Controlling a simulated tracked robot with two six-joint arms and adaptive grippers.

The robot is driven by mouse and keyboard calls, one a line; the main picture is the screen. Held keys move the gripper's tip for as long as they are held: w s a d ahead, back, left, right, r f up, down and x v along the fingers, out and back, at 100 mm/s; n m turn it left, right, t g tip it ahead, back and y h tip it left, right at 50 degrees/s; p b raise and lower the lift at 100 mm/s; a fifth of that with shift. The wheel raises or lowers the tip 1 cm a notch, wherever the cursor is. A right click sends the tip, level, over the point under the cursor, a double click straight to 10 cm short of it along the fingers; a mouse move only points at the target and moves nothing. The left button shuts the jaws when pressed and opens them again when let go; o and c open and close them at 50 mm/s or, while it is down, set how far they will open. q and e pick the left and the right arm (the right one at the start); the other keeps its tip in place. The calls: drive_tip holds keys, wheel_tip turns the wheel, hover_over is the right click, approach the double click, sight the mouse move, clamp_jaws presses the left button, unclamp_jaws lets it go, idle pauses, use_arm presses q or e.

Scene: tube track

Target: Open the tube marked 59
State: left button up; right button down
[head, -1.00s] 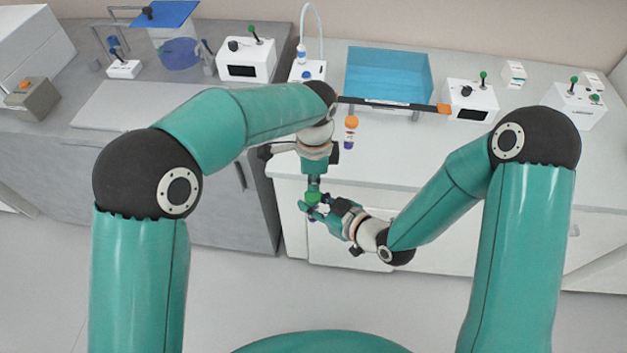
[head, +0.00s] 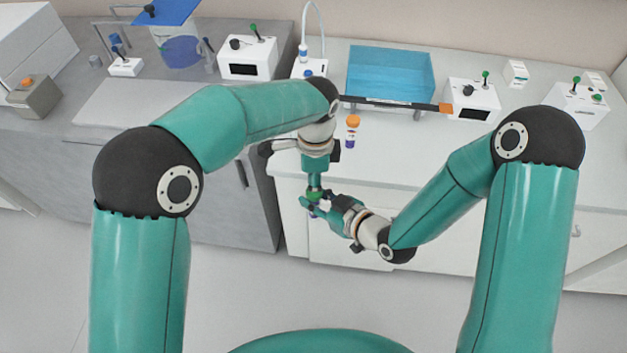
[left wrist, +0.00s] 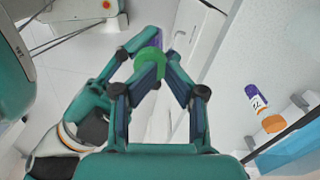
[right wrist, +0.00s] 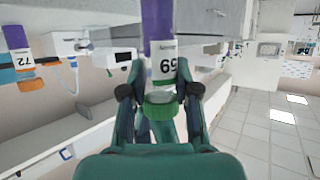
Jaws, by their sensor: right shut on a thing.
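The tube marked 59 (right wrist: 165,62) has a purple body, a white label and a green cap (right wrist: 162,106). It looks upright; the right wrist view is inverted. My right gripper (head: 316,208) is shut on the tube's body just below the cap; in the right wrist view its fingers flank the label. My left gripper (left wrist: 166,72) points down from above, its fingertips at the green cap (left wrist: 150,62). Its fingers converge there, but whether they clamp the cap is unclear. In the head view the grippers hide most of the tube.
Another tube, marked 72 (head: 351,130), with an orange cap, stands on the white counter (head: 395,155) behind my grippers. A blue bin (head: 388,72) and small white devices (head: 470,100) stand farther back. Both grippers are in front of the counter's edge, above the floor.

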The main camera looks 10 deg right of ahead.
use_arm(q)
wheel_tip(320, 180, up, 4)
drive_tip(key=shift+f, duration=0.25)
drive_tip(key=o, duration=0.4)
drive_tip(key=shift+r, duration=0.3)
drive_tip(key=shift+o, duration=0.5)
drive_tip(key=m, duration=0.1)
drive_tip(key=r+m, duration=0.1)
drive_tip(key=m, duration=0.1)
drive_tip(key=shift+s+r, duration=0.25)
drive_tip(key=shift+r, duration=0.05)
drive_tip(key=m, duration=0.1)
drive_tip(key=r+m, duration=0.1)
drive_tip(key=m, duration=0.1)
drive_tip(key=shift+s+a+r, duration=0.1)
drive_tip(key=shift+s, duration=0.2)
drive_tip(key=shift+f, duration=0.2)
wheel_tip(320, 180, down, 7)
drive_tip(key=shift+f, duration=0.2)
